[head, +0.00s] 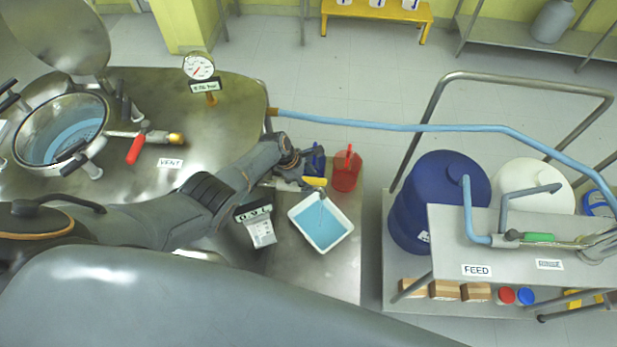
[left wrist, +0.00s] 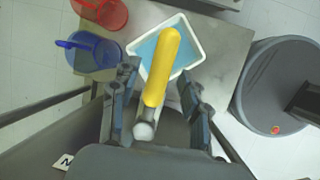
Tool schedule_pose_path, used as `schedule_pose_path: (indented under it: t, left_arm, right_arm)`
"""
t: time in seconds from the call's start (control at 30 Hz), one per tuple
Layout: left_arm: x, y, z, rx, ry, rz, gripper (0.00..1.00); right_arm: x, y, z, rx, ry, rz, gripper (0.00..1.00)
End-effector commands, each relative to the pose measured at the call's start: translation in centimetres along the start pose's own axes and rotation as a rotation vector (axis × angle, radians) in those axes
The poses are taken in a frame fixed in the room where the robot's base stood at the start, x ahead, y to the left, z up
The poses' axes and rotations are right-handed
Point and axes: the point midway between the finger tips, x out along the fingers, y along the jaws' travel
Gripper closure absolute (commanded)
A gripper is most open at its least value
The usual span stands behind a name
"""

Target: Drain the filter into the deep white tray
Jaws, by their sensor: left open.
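The deep white tray (head: 292,213) stands on a metal surface and holds blue liquid. It also shows in the left wrist view (left wrist: 190,31). A yellow valve handle (head: 316,182) is above the tray's far edge; in the left wrist view the handle (left wrist: 160,70) points toward the tray. A thin pale streak runs below it toward the liquid. My left gripper (head: 303,166) is open, its fingers (left wrist: 158,98) on either side of the handle, contact unclear. The metal vessel (head: 225,110), apparently the filter, has an open round port with blue inside. My right gripper is not in view.
A red jug (head: 345,172) and a blue jug (head: 314,160) stand behind the tray. A gauge (head: 198,66) and a red-handled vent valve (head: 136,148) sit on the vessel. A blue hose (head: 400,127) crosses to the feed stand, beside a blue drum (head: 425,215).

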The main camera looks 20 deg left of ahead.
Motion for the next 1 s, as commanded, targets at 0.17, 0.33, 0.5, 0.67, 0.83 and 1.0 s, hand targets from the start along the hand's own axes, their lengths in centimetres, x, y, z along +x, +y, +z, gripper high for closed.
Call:
schedule_pose_path:
  t: [0.17, 0.33, 0.5, 0.67, 0.83, 1.0]
  left_arm:
    - [-0.2, 0.0, 0.0, 0.000, -0.001, 0.001, 0.54]
    - [-1.2, 0.1, -0.1, 0.001, -0.002, 0.003, 0.54]
    - [-3.0, 0.0, -0.1, 0.002, 0.000, 0.003, 0.54]
    - [-5.2, 0.1, -0.1, 0.001, -0.001, 0.003, 0.54]
    - [-7.9, 0.1, -0.1, 0.002, 0.000, 0.003, 0.54]
    - [-10.3, 0.1, -0.1, 0.001, 0.000, 0.002, 0.54]
  right_arm:
    - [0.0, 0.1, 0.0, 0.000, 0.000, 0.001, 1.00]
    - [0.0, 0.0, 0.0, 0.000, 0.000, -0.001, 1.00]
    - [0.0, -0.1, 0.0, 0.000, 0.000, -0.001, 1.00]
    - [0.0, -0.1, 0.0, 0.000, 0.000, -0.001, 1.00]
    - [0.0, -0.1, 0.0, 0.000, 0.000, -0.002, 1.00]
    - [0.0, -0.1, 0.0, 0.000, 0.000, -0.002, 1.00]
